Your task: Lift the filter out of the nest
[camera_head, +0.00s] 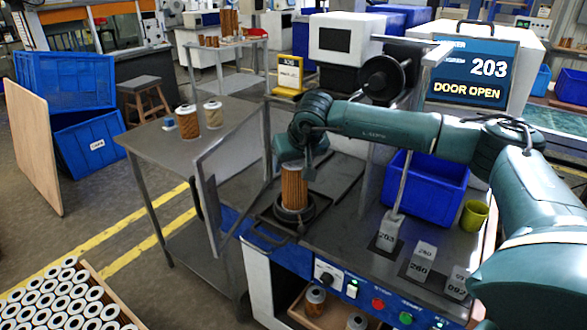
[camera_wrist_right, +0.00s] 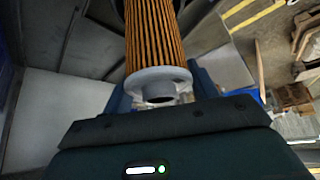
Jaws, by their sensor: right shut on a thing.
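The filter (camera_head: 293,187) is an upright cylinder with orange-brown pleats. Its lower end is at the dark round nest (camera_head: 309,214) on the machine's top; I cannot tell whether it still touches the nest. My right gripper (camera_head: 293,160) comes down from above and is shut on the filter's top end. In the right wrist view the filter's pleats (camera_wrist_right: 158,35) and grey end cap with a short hollow neck show close to the gripper (camera_wrist_right: 160,98). The fingers are partly hidden there. My left gripper is not in view.
An open grey door panel (camera_head: 233,180) stands left of the nest. A blue bin (camera_head: 425,185), an olive cup (camera_head: 474,215) and numbered blocks (camera_head: 421,262) are to the right. A side table (camera_head: 160,142) holds two filters. A crate of several white-ended filters is at lower left.

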